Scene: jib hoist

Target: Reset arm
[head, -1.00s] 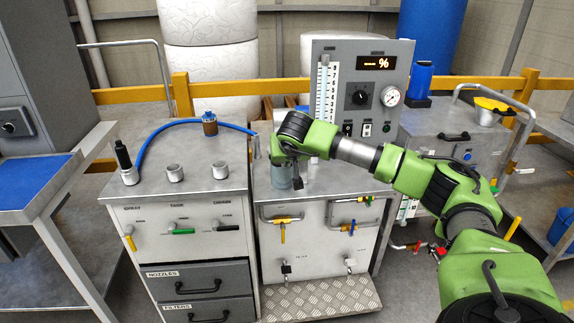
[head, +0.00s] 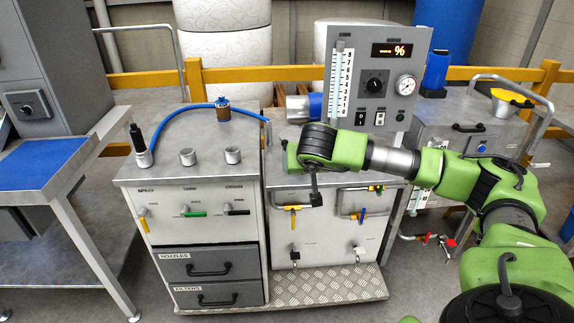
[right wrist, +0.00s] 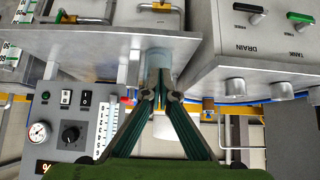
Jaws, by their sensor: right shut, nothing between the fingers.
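My right arm comes in from the right in the head view, over the steel-topped cabinet (head: 390,177) with the display panel. Its right gripper (head: 313,188) is mostly hidden behind the green wrist, with a dark part hanging below. In the right wrist view my right gripper (right wrist: 160,95) has its fingers converged and holds nothing. A pale grey-blue cylinder (right wrist: 158,62) shows just beyond the fingertips; I cannot tell whether they touch it. My left gripper is not in view.
The grey panel (head: 418,50) with gauge and dial stands behind my arm. A blue-and-steel cylinder (head: 297,108) is beside it. The left cabinet (head: 200,172) carries a blue hose (head: 185,108), a spray nozzle (head: 140,150) and steel fittings. Valve levers and pipes stick out in front.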

